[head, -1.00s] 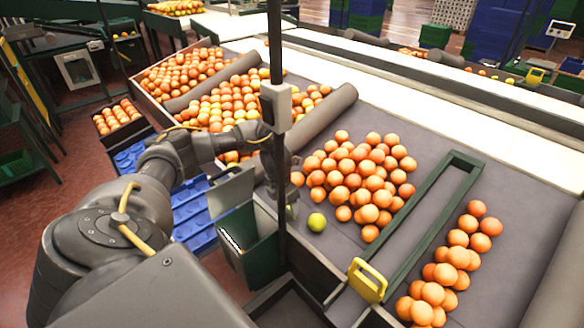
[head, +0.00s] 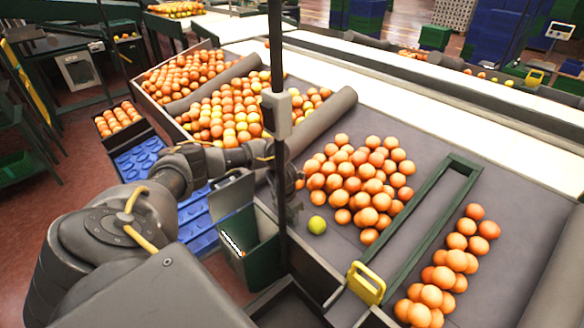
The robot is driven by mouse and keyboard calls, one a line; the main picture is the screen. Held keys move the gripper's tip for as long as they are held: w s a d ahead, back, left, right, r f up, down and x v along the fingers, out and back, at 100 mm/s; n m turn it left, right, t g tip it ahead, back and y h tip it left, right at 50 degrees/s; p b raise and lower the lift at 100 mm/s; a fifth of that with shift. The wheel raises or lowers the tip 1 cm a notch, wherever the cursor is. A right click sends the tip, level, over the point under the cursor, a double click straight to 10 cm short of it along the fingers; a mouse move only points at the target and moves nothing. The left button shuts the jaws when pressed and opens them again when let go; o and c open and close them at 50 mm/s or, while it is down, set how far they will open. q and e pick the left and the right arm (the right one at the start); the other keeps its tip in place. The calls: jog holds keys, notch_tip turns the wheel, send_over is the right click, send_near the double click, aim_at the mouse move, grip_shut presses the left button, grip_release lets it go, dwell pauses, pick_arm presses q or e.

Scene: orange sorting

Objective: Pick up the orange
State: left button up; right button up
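My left gripper (head: 292,207) points down over the near left edge of the grey sorting table, partly hidden behind a dark upright pole. I cannot make out whether its fingers are open or hold anything. A yellow-green fruit (head: 317,225) lies on the table just right of the gripper, apart from the pile. A heap of oranges (head: 362,180) lies right of and behind the gripper. One orange (head: 300,183) shows close beside the gripper. My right gripper is not in view.
A green bin (head: 262,255) with a raised grey flap stands left of the pole. A green frame (head: 410,240) with a yellow handle (head: 367,283) divides the heap from more oranges (head: 440,285) at right. Grey rollers (head: 325,120) and blue trays (head: 190,205) lie farther left.

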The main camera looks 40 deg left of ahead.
pick_arm(q)
jog(key=c, duration=0.3)
